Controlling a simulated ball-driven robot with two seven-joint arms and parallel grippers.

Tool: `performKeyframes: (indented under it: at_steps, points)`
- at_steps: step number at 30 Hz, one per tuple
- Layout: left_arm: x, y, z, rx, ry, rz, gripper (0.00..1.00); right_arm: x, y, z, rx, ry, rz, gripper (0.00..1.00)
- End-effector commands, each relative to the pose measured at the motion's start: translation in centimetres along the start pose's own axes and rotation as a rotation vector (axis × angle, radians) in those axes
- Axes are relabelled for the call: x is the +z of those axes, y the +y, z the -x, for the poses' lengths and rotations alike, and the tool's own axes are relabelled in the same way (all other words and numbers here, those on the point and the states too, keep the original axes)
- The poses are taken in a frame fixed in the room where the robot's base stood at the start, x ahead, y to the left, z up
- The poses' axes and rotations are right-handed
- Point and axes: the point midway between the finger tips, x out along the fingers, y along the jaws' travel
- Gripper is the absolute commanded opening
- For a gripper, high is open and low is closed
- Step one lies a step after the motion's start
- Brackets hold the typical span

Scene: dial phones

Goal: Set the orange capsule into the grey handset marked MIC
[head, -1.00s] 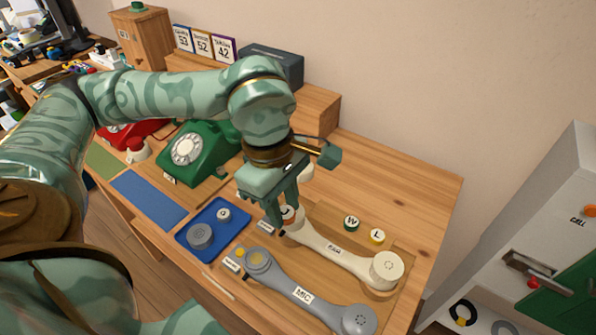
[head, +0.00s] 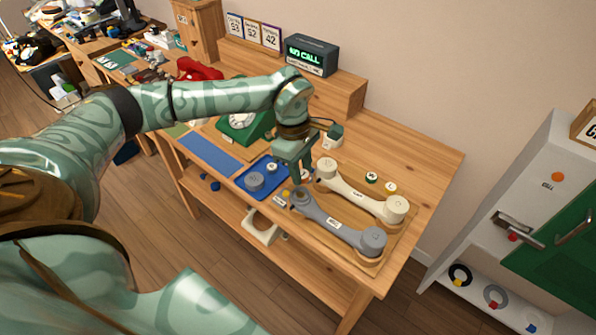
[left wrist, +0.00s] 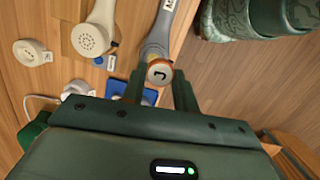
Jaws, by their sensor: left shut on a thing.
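The grey handset (head: 333,221) marked MIC lies on a wooden board at the front of the desk. My left gripper (head: 297,184) is over its left end. In the left wrist view the fingers (left wrist: 159,90) stand on both sides of a round capsule (left wrist: 159,72) with an orange rim and a pale face marked with a dark letter. The gripper is shut on this capsule, at the end of the grey handset (left wrist: 158,38). I cannot tell whether the capsule is seated in the handset or just above it. My right gripper is not in view.
A cream handset (head: 362,195) lies behind the grey one, with a W disc (head: 371,177) and an L disc (head: 390,187) beyond it. A blue tray (head: 243,183) left of the gripper holds a grey cap (head: 255,181). A green phone (head: 243,124) stands farther left.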

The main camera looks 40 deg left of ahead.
Motion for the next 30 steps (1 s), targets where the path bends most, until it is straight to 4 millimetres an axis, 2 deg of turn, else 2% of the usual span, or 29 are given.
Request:
performKeyframes:
  at_steps: [1,5,13,24,30]
  points:
    - [-0.7,0.6,-0.3,-0.003,0.000,-0.013,0.11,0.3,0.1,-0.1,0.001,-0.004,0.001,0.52]
    - [-0.9,0.9,-0.5,-0.013,0.000,-0.080,0.11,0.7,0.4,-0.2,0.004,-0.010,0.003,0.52]
    - [-1.1,0.9,-1.8,-0.017,-0.001,-0.098,0.11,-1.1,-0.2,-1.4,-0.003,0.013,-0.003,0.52]
    - [-1.6,0.8,-5.5,-0.019,0.000,-0.096,0.11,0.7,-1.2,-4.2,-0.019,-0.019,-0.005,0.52]
    - [-1.7,0.9,-6.0,-0.016,0.000,-0.096,0.11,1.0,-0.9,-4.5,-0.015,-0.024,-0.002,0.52]
